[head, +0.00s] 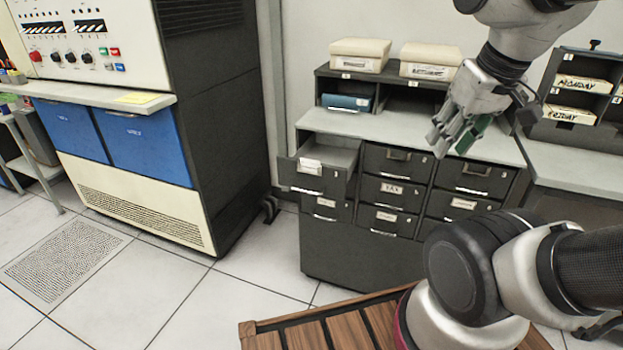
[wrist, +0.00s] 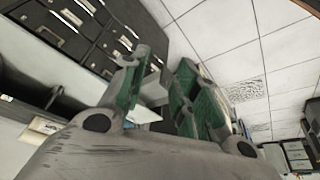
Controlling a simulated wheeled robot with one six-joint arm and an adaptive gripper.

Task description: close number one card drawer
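The dark card cabinet (head: 360,262) stands at the middle of the head view. Its top-left drawer (head: 315,178) is pulled partway out, with a white card label on its front; its number is too small to read surely. The other drawers in the cabinet look shut. My gripper (head: 450,143) hangs over the cabinet's top, to the right of the open drawer and apart from it. Its green-padded fingers are spread with nothing between them. The wrist view shows the open gripper (wrist: 165,85) and a row of cabinet drawers (wrist: 75,30) at its upper left.
Two beige boxes (head: 360,47) sit on the shelf unit behind the cabinet's top. A dark rack (head: 572,100) stands at right. A large machine with blue panels (head: 141,140) is at left. White floor (head: 262,278) is clear between machine and cabinet.

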